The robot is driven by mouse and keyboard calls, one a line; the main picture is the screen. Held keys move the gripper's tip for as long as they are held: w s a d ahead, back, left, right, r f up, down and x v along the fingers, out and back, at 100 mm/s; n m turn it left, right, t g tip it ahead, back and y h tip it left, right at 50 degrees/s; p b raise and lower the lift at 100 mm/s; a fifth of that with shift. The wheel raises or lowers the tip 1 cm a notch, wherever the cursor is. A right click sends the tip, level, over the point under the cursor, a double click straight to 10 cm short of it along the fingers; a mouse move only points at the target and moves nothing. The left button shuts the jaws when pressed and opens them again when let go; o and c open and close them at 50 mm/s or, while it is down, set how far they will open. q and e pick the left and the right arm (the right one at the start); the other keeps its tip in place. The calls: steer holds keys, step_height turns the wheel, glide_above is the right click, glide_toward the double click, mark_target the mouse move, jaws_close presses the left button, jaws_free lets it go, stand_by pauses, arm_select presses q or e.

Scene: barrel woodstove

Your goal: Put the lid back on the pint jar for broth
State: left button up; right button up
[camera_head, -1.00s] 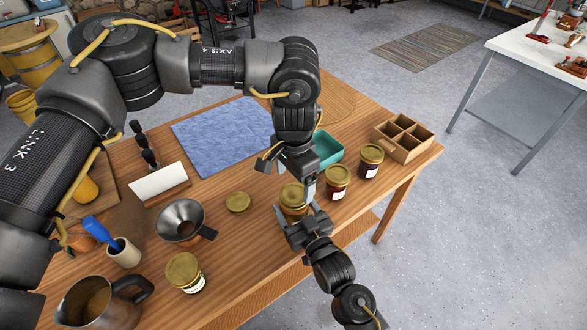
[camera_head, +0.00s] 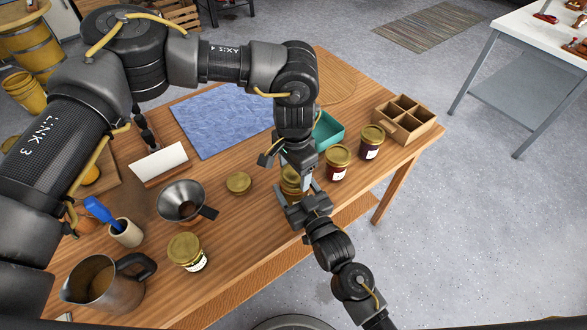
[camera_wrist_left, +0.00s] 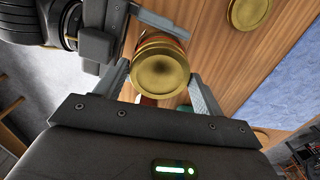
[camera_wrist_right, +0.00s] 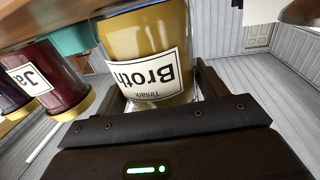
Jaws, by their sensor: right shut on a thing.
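The broth jar (camera_head: 289,186) stands near the table's front edge, partly hidden by both grippers. Its "Broth" label shows upside down in the right wrist view (camera_wrist_right: 148,55). My right gripper (camera_head: 298,194) is shut on the jar's side. A round gold top, apparently a lid (camera_wrist_left: 162,74), shows on the jar in the left wrist view; how it is seated I cannot tell. My left gripper (camera_wrist_left: 162,82) is above the jar, fingers open on either side of this top with small gaps. A loose gold lid (camera_head: 238,183) lies flat on the table to the left.
Two dark-red jars (camera_head: 338,164) (camera_head: 371,142) stand right of the broth jar. A teal tray (camera_head: 328,131) and a wooden divided box (camera_head: 404,118) are behind. A funnel (camera_head: 182,203), another lidded jar (camera_head: 187,252) and a metal pitcher (camera_head: 98,283) stand left.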

arm_select(q)
steer(key=shift+c, duration=1)
steer(key=m, duration=0.2)
steer(key=shift+m, duration=0.3)
steer(key=m, duration=1.9)
steer(key=shift+d+m, duration=0.1)
steer(key=shift+m, duration=0.3)
steer(key=m, duration=0.5)
steer(key=shift+f, duration=0.1)
steer(key=o, duration=1.2)
steer(key=shift+c, duration=0.2)
